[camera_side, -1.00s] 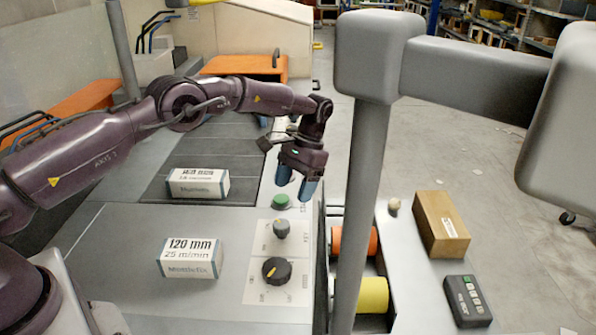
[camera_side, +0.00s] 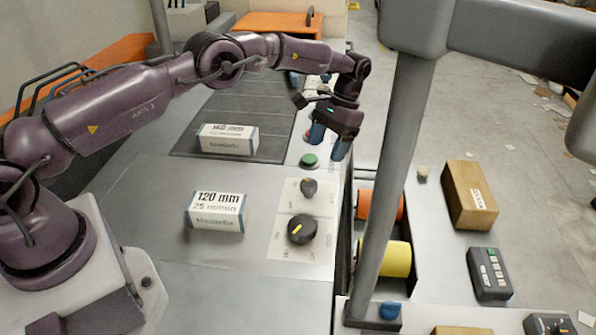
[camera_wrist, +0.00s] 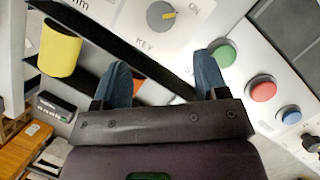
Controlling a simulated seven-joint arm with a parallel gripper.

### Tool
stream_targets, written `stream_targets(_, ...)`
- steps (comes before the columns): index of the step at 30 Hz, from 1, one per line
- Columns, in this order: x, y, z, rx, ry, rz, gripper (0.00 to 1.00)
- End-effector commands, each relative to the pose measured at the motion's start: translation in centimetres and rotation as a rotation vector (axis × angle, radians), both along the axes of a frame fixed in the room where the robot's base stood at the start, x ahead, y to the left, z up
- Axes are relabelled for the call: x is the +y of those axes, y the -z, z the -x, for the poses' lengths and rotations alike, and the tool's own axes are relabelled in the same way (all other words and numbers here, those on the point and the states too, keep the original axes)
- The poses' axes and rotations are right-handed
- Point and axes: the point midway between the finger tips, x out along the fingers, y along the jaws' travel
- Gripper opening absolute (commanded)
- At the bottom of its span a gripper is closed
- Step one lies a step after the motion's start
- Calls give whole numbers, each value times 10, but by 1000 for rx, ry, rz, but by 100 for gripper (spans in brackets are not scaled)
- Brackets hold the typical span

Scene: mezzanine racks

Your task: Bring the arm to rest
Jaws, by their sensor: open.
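My gripper (camera_side: 328,144) hangs with its blue fingers down above the right edge of the machine's panel, beside the green button (camera_side: 309,160). Its fingers stand well apart with nothing between them. In the wrist view my gripper (camera_wrist: 161,78) also shows open and empty, with the green button (camera_wrist: 222,54) near the right fingertip. My arm reaches over the panel from its base at the left. I cannot tell from these views whether the fingertips touch anything.
A key switch (camera_side: 308,187) and a dial (camera_side: 301,229) sit on the panel. Two white boxes, one lower (camera_side: 215,211) and one upper (camera_side: 228,139), lie left. A grey post (camera_side: 391,180) stands right. Beyond it are a brown block (camera_side: 470,194) and keypad (camera_side: 489,272).

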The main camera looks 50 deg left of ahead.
Motion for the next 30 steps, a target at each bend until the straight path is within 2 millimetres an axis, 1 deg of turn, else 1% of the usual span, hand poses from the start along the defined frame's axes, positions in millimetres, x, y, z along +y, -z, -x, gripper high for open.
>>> stream_targets(2, -1, -11, 6, -22, 2, 0, 67)
stream_targets(5, -3, -34, 17, -62, 5, 0, 67)
stream_targets(8, -5, -64, 32, -117, 6, -1, 67)
stream_targets(11, -6, -97, 53, -179, 6, -2, 67)
stream_targets(12, -6, -109, 63, -204, 5, -3, 67)
stream_targets(14, -6, -127, 80, -242, 5, -4, 67)
stream_targets(15, -7, -139, 91, -269, 4, -4, 67)
stream_targets(17, -7, -155, 110, -307, 2, -5, 67)
stream_targets(18, -7, -164, 123, -334, 1, -6, 67)
stream_targets(20, -7, -177, 143, -374, -2, -6, 67)
stream_targets(21, -7, -185, 157, -401, -3, -6, 67)
stream_targets(25, -7, -204, 203, -490, -9, -6, 67)
stream_targets(30, -7, -217, 262, -608, -16, -3, 67)
